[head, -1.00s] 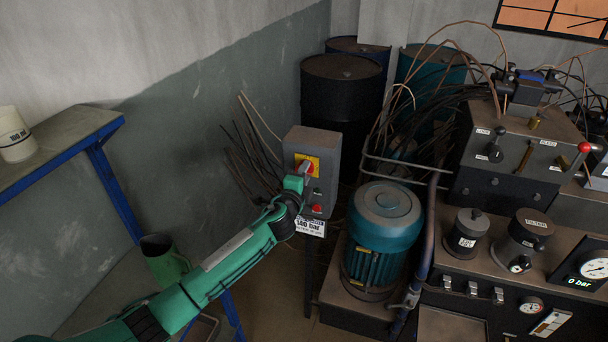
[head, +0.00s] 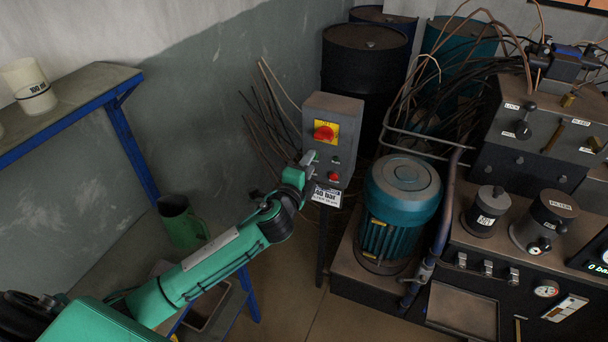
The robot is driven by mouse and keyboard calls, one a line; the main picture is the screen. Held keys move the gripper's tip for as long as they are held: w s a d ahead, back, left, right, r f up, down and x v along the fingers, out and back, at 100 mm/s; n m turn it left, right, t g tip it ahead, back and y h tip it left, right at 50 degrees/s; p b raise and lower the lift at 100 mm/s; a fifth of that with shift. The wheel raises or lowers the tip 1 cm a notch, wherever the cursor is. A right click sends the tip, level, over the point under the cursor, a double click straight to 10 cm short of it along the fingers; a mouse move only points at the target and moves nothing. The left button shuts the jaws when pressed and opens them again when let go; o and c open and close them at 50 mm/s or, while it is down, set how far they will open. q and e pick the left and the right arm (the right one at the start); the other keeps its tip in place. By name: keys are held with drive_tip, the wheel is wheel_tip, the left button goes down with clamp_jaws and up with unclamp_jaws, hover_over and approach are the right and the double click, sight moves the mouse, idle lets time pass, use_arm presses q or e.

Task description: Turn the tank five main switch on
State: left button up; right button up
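The main switch (head: 325,132) is a red rotary knob on a yellow plate. It sits on the upper front of a grey switch box (head: 345,110). The exact angle of the knob is too small to read. A green button and a red button (head: 333,176) are below it. My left gripper (head: 309,158) is just below and left of the knob, in front of the box's lower left edge, and looks apart from the knob. Its fingers are small and seen from behind, so their opening is unclear. My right gripper is out of view.
A white label (head: 327,196) hangs under the box. A blue-green motor (head: 400,205) with a pipe frame stands to the right. A blue-edged shelf (head: 70,110) and a green jug (head: 180,222) are on the left. Dark barrels (head: 362,85) stand behind.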

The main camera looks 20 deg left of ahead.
use_arm(q)
drive_tip(key=shift+s, duration=1.3)
drive_tip(key=s+a+f+n+g, duration=0.2)
drive_tip(key=f, duration=0.9)
drive_tip(key=s+a+f+n+g+y, duration=0.1)
drive_tip(key=a+f+n+g, duration=0.1)
drive_tip(key=f, duration=0.9)
drive_tip(key=s+a+f+n+g, duration=0.2)
drive_tip(key=f+g, duration=0.1)
drive_tip(key=f, duration=0.7)
drive_tip(key=s+a+f+n+g, duration=0.1)
drive_tip(key=s+f+n+g, duration=0.1)
drive_tip(key=s+f, duration=0.7)
drive_tip(key=s+f+n+g, duration=0.2)
drive_tip(key=s+f, duration=0.5)
drive_tip(key=f, duration=0.4)
drive_tip(key=s+d+f+n+g, duration=0.1)
drive_tip(key=s+f, duration=0.4)
drive_tip(key=s, duration=0.6)
drive_tip(key=s+d+f+n+g, duration=0.1)
drive_tip(key=s+f+n+g, duration=0.2)
drive_tip(key=s, duration=0.9)
drive_tip(key=s+d+f+n+g, duration=0.1)
drive_tip(key=s+f+n+g, duration=0.1)
drive_tip(key=s+f, duration=0.5)
drive_tip(key=s, duration=0.4)
drive_tip(key=shift+s+f, duration=0.15)
drive_tip(key=shift+w+d, duration=0.1)
drive_tip(key=shift+w, duration=0.1)
